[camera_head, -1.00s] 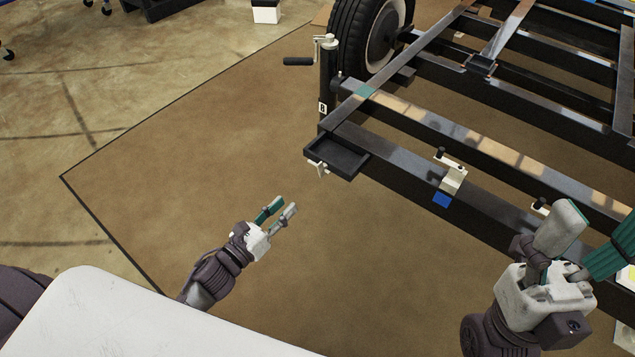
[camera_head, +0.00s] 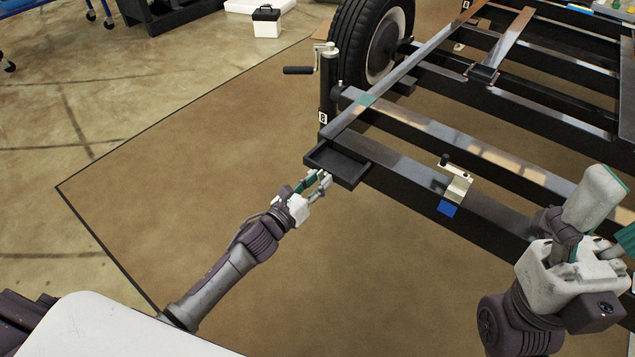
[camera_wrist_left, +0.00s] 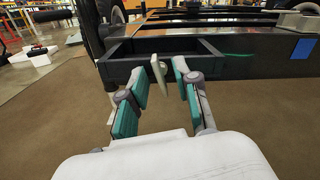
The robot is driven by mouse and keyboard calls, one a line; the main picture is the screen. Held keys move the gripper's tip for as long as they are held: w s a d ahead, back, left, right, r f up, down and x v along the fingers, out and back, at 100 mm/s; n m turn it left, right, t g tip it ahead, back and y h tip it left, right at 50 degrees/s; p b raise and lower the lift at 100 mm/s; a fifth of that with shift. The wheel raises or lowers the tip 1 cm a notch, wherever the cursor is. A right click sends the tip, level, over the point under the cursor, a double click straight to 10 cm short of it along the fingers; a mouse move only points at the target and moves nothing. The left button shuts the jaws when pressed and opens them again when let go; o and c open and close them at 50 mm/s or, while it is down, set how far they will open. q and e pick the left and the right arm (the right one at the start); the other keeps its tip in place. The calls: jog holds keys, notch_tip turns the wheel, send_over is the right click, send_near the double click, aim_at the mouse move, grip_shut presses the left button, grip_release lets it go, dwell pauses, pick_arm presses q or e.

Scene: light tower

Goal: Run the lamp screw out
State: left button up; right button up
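The lamp screw (camera_wrist_left: 158,76) shows as a small cream, flat-headed piece at the front of an open black box (camera_head: 337,164) at the frame corner. The box's front wall also shows in the left wrist view (camera_wrist_left: 118,70). My left gripper (camera_head: 319,181) is at the box's near side. In the left wrist view its two green-padded fingers (camera_wrist_left: 160,80) stand on either side of the screw head, with a visible gap; I see no clear grip. In the head view the fingers largely hide the screw. My right gripper (camera_head: 612,215) is at the right edge, fingers apart, with nothing seen between them.
The black trailer frame (camera_head: 480,148) fills the right side. A cream bracket with a dark knob (camera_head: 457,182) stands on its front beam above a blue square (camera_head: 448,208). A crank jack (camera_head: 326,85) and wheel (camera_head: 375,40) stand behind the box. The brown mat left is clear.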

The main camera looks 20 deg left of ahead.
pick_arm(q)
jog(key=shift+c, duration=0.3)
grip_shut()
jog(key=shift+r+n, duration=0.15)
jog(key=shift+n, duration=0.15)
